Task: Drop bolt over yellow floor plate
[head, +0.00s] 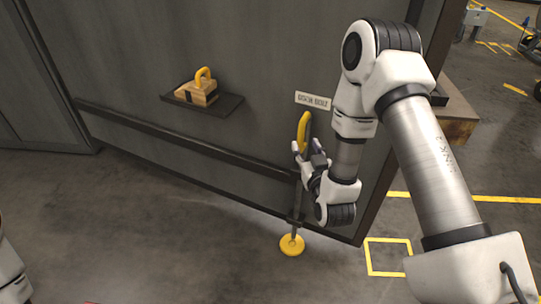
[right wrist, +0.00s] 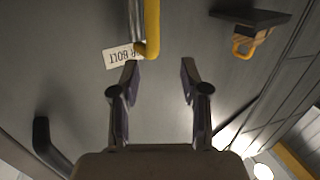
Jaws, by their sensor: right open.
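The bolt's yellow handle (head: 304,130) stands upright on the grey door, below a door bolt sign. Its dark rod (head: 296,208) runs down the door to the round yellow floor plate (head: 291,245). Whether the rod's tip is in the plate or just above it I cannot tell. My right gripper (head: 308,158) is open at the lower part of the handle. In the right wrist view the handle (right wrist: 152,28) reaches in from the top, its bent end near the left fingertip of my open gripper (right wrist: 160,70). Contact is unclear. My left gripper is out of view.
A dark shelf (head: 228,104) on the door holds a wooden block (head: 201,93) with a yellow handle. A dark rail (head: 180,138) crosses the door. The floor left of the plate is clear. A yellow floor square (head: 388,240) lies to the right.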

